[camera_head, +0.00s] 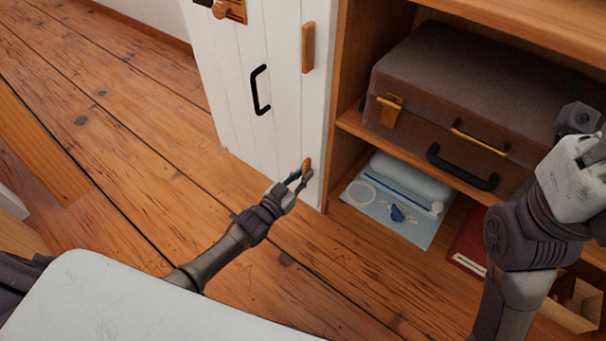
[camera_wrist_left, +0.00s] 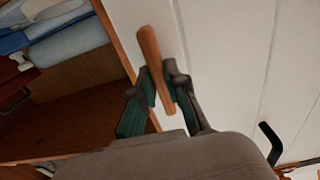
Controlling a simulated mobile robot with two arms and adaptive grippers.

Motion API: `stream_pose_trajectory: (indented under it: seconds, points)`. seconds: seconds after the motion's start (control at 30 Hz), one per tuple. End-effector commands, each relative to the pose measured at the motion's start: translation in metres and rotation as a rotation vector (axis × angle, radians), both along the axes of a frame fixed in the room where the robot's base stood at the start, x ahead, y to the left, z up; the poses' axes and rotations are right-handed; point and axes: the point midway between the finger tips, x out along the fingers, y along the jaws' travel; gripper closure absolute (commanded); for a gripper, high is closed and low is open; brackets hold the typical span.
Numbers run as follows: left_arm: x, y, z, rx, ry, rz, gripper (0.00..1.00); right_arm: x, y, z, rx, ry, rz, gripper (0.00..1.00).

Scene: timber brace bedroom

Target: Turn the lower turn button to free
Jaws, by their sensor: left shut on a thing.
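The lower turn button (camera_head: 306,167) is a small wooden bar near the bottom of the white door's (camera_head: 285,100) edge, beside the open shelf. In the left wrist view the button (camera_wrist_left: 152,60) stands between my fingers, its long side roughly along the door edge. My left gripper (camera_head: 302,175) is shut on it, and the wrist view shows one finger on each side (camera_wrist_left: 160,88). The upper turn button (camera_head: 308,47) sits higher on the same edge, lengthwise along it. My right arm shows at the right; its fingers (camera_head: 580,120) are not clear.
A black handle (camera_head: 260,90) sticks out from the door. A brown suitcase (camera_head: 455,90) lies on the shelf, with a blue pack (camera_head: 405,185) and a red item (camera_head: 475,240) below it. The wooden floor (camera_head: 120,130) left of the door is clear.

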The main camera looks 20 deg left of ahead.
Motion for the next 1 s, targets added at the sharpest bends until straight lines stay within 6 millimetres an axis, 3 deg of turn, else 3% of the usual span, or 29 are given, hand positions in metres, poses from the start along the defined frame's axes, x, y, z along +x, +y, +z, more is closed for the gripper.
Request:
stream_pose_trajectory:
  seconds: [0.03,0.07,0.2,0.5,0.63,1.0]
  points:
    - [-0.001,0.0,-0.002,0.005,0.001,-0.001,1.0,0.0,0.0,0.0,-0.001,0.0,0.0,0.6]
    - [-0.001,0.0,-0.002,0.005,0.002,-0.001,0.85,0.0,0.0,0.0,-0.001,0.0,0.0,0.6]
    - [-0.001,0.0,-0.001,0.004,0.002,-0.001,0.62,0.0,0.0,0.0,-0.002,-0.002,0.0,0.6]
    - [-0.001,0.001,-0.001,0.002,0.002,0.0,0.61,-0.002,0.0,0.002,-0.007,-0.012,-0.003,0.6]
    - [-0.011,0.004,-0.001,0.002,0.002,0.0,0.61,-0.002,0.0,0.002,-0.005,-0.01,-0.003,0.6]
    - [-0.082,0.029,-0.002,0.003,0.004,-0.001,0.61,-0.001,0.0,0.002,-0.003,-0.007,-0.001,0.6]
